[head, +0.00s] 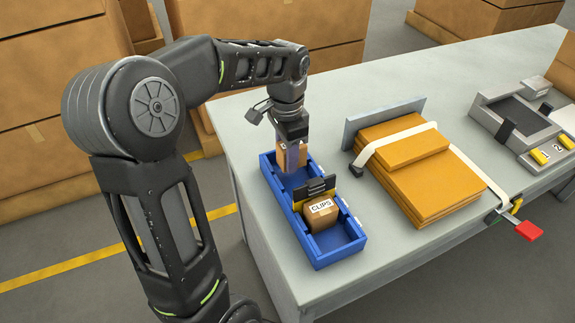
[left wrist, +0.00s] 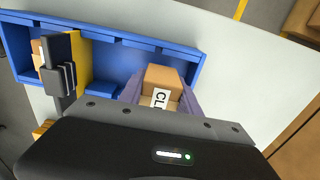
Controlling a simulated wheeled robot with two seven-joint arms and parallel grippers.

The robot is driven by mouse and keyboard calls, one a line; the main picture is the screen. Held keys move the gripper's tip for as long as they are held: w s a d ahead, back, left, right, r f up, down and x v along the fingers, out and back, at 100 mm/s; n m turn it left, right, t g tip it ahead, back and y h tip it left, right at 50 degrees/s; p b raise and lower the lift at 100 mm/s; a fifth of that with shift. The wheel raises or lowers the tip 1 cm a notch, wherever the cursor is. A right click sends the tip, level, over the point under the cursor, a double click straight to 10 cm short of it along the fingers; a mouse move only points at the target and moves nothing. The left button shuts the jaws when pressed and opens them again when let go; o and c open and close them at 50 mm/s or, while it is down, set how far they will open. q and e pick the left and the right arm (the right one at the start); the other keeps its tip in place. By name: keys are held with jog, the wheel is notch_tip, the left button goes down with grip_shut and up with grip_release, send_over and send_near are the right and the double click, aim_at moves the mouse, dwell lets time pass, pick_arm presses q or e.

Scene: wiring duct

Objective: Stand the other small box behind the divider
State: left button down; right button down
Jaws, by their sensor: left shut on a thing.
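A blue bin (head: 334,250) stands on the table, split by a yellow and black divider (head: 316,190) that also shows in the left wrist view (left wrist: 76,62). A small box labelled CLIPS (head: 321,214) sits in the near compartment. My left gripper (head: 291,158) is shut on another small box (head: 285,150), over the far compartment. In the left wrist view, this held box (left wrist: 162,80) shows its label between the fingers. I cannot tell whether it touches the bin floor. My right gripper is not in view.
Strapped orange-brown cardboard sheets (head: 425,170) lie right of the bin against a grey plate (head: 384,120). A grey fixture (head: 515,115) stands further right. Large cartons (head: 265,50) stand beyond the table. The tabletop (head: 350,90) behind the sheets is clear.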

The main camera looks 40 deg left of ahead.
pick_arm(q)
jog(key=shift+f, duration=1.85)
jog(key=shift+f, duration=0.1)
jog(key=c, duration=0.9)
grip_release()
jog(key=shift+o, duration=0.2)
notch_tip(320, 180, up, 12)
jog(key=shift+r, duration=0.15)
